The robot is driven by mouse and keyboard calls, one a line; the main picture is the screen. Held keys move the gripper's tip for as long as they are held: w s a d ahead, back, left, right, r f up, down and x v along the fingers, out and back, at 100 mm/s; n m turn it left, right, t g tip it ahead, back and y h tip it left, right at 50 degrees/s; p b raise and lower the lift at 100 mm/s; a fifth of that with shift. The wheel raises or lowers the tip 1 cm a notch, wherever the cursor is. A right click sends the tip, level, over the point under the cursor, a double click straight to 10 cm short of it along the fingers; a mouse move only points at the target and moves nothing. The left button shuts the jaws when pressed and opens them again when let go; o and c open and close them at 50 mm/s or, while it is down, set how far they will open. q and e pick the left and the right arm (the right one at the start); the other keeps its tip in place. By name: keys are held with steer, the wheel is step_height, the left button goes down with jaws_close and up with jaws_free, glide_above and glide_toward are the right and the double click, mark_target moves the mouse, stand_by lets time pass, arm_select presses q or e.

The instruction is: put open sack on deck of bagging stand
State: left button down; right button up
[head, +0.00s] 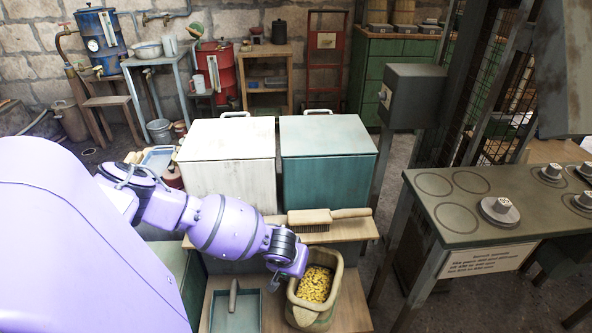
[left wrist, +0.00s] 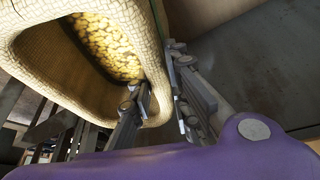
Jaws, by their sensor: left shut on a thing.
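The open sack (head: 331,308) is a tan, woven bag with a wide mouth, holding yellow pieces, at the lower middle of the head view. Its pale rim and yellow contents fill the upper left of the left wrist view (left wrist: 60,35). My left gripper (left wrist: 162,92) is shut on the sack's rim, one finger inside the mouth and one outside. In the head view my left wrist hides most of the fingers. The sack is upright over a low wooden deck (head: 358,318); I cannot tell whether its base touches the wood. My right gripper is not in view.
A blue-grey dustpan (head: 236,312) lies left of the sack. Behind it, a wooden ledge carries a brush (head: 330,216), with a white bin (head: 228,160) and a green bin (head: 327,150) beyond. A metal table (head: 470,225) with weights stands right.

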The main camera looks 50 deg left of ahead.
arm_select(q)
steer(key=x, duration=0.3)
steer(key=shift+s+f+b, duration=0.15)
steer(key=shift+s+b, duration=0.15)
steer(key=shift+b, duration=0.1)
steer(key=shift+f, duration=0.1)
steer(key=c, duration=1.7)
jaws_free()
steer(key=shift+s, duration=0.2)
steer(key=shift+o, duration=0.2)
